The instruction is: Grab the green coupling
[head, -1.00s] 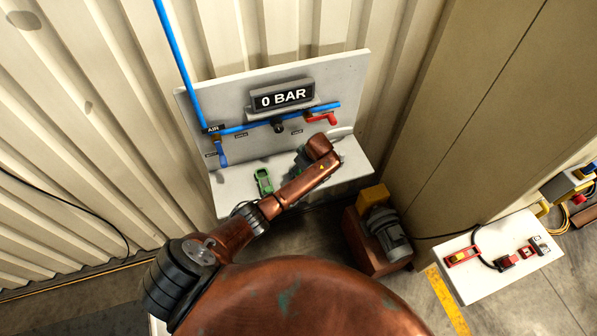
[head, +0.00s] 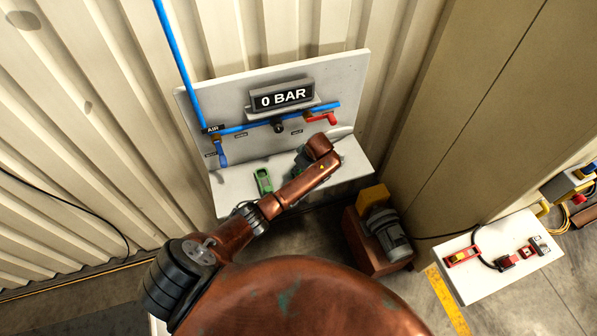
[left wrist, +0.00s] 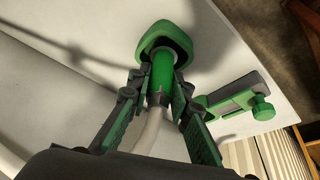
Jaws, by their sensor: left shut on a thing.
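The green coupling (left wrist: 161,68) shows in the left wrist view as a green cylinder with a wider dark green collar at its far end. A pale hose (left wrist: 150,130) runs from its near end. My left gripper (left wrist: 160,84) is shut on the coupling, one finger on each side. In the head view my left arm reaches over the white bench (head: 235,190), and its wrist hides most of the gripper and the coupling. My right gripper is in neither view.
A green device with a round knob (left wrist: 232,105) lies on the bench beside the gripper; it also shows in the head view (head: 263,181). Behind are a blue pipe (head: 240,128), a red handle (head: 322,117) and a "0 BAR" display (head: 283,97). A motor unit (head: 387,233) stands right.

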